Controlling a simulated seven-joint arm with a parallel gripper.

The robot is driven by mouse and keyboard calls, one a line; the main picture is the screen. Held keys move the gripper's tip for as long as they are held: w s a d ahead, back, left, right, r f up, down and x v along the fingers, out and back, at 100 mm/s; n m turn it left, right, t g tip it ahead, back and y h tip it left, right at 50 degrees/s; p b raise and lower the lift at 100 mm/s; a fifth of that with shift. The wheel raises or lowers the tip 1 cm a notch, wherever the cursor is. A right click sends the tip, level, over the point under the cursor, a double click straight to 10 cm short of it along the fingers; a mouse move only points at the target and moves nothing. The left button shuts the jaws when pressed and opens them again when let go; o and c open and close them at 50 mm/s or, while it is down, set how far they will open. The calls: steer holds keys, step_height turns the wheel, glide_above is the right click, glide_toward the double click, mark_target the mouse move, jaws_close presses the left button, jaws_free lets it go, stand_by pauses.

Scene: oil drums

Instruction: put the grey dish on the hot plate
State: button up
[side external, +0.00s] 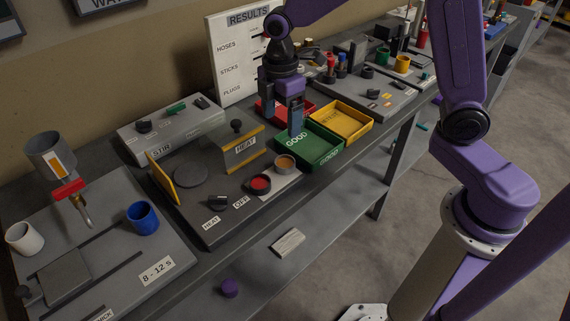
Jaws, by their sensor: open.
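A small round grey dish (285,163) with orange-brown contents sits on a light pad at the right end of a dark heating board (240,215). The hot plate appears to be the dark round disc (190,174) on the same board, between two yellow-edged panels. Its visible top is bare. My gripper (284,122) points down above and behind the dish, close to the green tray. Its blue fingers are apart, with nothing seen between them. The dish is clear of the fingers.
A yellow-edged HEAT panel with a knob (240,146) stands between disc and dish. A red button (260,183) and dark knob (218,201) are in front. The green GOOD tray (318,153), yellow tray (341,121) and red tray (268,108) lie near my gripper.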

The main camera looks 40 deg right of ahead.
glide_above(285, 161)
steer(key=f, duration=0.7)
steer(key=shift+w+a+f, duration=0.25)
steer(key=shift+f, duration=0.05)
steer(key=f, duration=0.4)
steer(key=shift+s+d+f, duration=0.2)
steer(key=shift+s+d, duration=0.05)
steer(key=shift+s, duration=0.05)
steer(key=shift+f, duration=0.5)
steer(key=c, duration=1.2)
steer(key=shift+c, duration=0.2)
steer(key=shift+r, duration=0.2)
